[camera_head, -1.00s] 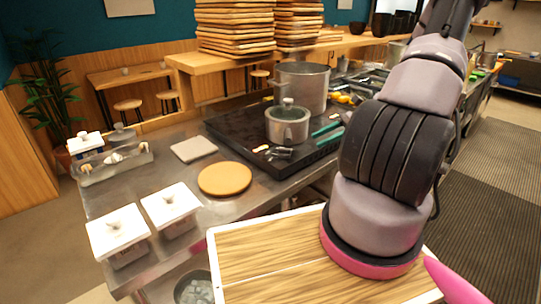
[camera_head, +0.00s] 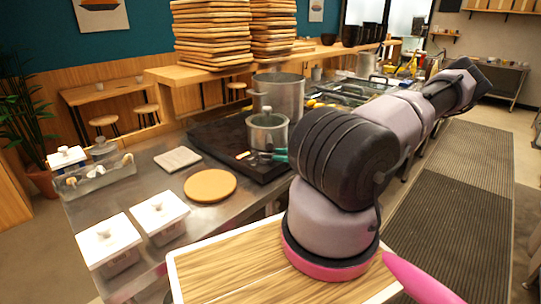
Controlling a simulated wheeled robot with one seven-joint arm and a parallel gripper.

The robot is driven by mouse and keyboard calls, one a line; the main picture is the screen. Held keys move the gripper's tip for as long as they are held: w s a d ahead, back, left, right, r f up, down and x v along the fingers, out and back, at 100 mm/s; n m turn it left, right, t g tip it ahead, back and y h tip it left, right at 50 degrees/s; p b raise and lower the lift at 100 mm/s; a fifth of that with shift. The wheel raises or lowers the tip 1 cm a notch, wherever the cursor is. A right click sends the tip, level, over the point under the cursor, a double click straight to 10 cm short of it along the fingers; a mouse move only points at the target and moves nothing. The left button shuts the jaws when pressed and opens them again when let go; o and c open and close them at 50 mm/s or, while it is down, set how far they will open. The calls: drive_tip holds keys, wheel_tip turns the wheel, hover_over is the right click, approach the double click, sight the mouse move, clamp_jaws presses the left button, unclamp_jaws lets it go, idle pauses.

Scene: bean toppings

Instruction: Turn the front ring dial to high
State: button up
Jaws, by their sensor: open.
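The black stove top (camera_head: 212,139) stands on the steel counter left of my arm. A tall steel pot (camera_head: 279,92) is at its back, and a smaller lidded pot (camera_head: 267,131) is near its front. I cannot make out the front ring dial; the stove's front side is partly hidden by my arm. My arm rises from its pink-rimmed base and stretches away to the right, over the aisle side. No gripper fingers can be made out at its far end, which is well right of the stove.
Small utensils (camera_head: 275,155) lie by the small pot. An orange round board (camera_head: 210,185), a grey square (camera_head: 177,159), white lidded containers (camera_head: 159,217) and a caddy (camera_head: 94,177) are on the counter. Stacked boards (camera_head: 213,35) stand on the shelf behind. The matted aisle (camera_head: 455,200) at right is clear.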

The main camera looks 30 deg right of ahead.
sight(271, 154)
drive_tip(key=shift+x, duration=2)
clamp_jaws()
